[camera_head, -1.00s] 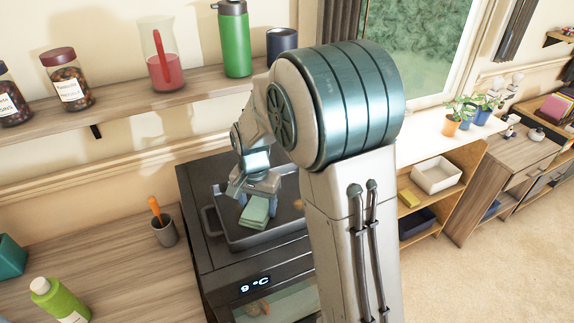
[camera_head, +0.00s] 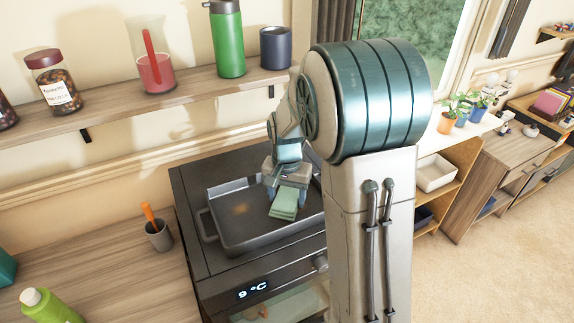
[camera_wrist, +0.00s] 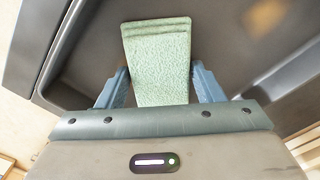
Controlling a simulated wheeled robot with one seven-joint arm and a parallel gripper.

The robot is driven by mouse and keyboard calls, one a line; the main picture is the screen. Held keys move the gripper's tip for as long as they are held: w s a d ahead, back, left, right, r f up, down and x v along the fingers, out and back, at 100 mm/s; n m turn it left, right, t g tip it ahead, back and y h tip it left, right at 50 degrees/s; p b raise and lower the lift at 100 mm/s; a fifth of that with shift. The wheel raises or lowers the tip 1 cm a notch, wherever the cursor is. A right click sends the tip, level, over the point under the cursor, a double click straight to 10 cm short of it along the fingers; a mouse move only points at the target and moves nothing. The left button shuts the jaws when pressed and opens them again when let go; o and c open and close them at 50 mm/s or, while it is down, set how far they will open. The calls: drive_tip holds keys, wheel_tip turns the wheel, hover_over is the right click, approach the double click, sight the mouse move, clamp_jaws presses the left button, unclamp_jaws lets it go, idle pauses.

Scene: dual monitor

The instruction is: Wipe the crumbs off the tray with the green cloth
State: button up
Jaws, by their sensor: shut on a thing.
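The green cloth (camera_head: 284,203) is a folded pale green pad, held in my gripper (camera_head: 287,190) over the right part of the tray. The wrist view shows the cloth (camera_wrist: 157,60) between the two blue fingers of my gripper (camera_wrist: 160,88). The dark grey tray (camera_head: 225,238) with a side handle sits on the black appliance top. An orange-brown patch of crumbs (camera_head: 240,209) lies on the tray's left part; it also shows at the upper right of the wrist view (camera_wrist: 265,15). I cannot tell whether the cloth touches the tray floor. My arm hides the tray's right end.
A grey cup with an orange-handled tool (camera_head: 158,236) and a green bottle (camera_head: 48,308) stand on the counter to the left. Above, a wooden shelf (camera_head: 110,105) holds jars, a beaker, a green flask (camera_head: 228,40) and a dark mug (camera_head: 275,47).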

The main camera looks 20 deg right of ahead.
drive_tip(key=shift+d+r, duration=0.15)
drive_tip(key=shift+d, duration=0.25)
wheel_tip(320, 180, up, 3)
drive_tip(key=shift+a+r+p, duration=0.1)
drive_tip(key=shift+r+p, duration=0.1)
drive_tip(key=shift+p, duration=0.9)
drive_tip(key=shift+r+p, duration=0.55)
drive_tip(key=shift+r, duration=0.15)
drive_tip(key=shift+r+p, duration=1.05)
drive_tip(key=shift+r, duration=0.5)
drive_tip(key=shift+f, duration=0.1)
